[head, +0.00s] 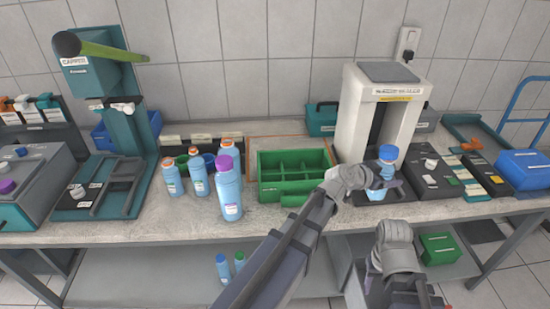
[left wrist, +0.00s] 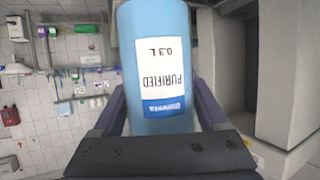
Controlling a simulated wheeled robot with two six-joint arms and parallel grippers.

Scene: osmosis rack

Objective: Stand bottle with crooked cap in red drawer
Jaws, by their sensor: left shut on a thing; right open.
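My left gripper (head: 376,184) is shut on a light-blue bottle with a blue cap (head: 388,154), at the foot of the white press-like machine. In the left wrist view the bottle (left wrist: 150,50) sits between the fingers, its label upside down; its cap is out of that view. I cannot tell whether its cap is crooked. My right gripper (head: 394,240) is open and empty in front of the bench edge. I see no red drawer.
The green compartment tray (head: 290,186) stands mid-bench. The white machine (head: 358,112) rises behind the held bottle. A teal capping press (head: 117,130) is at left, a blue box (head: 524,168) at right. A green crate (head: 440,250) and two small bottles (head: 223,268) are on the lower shelf.

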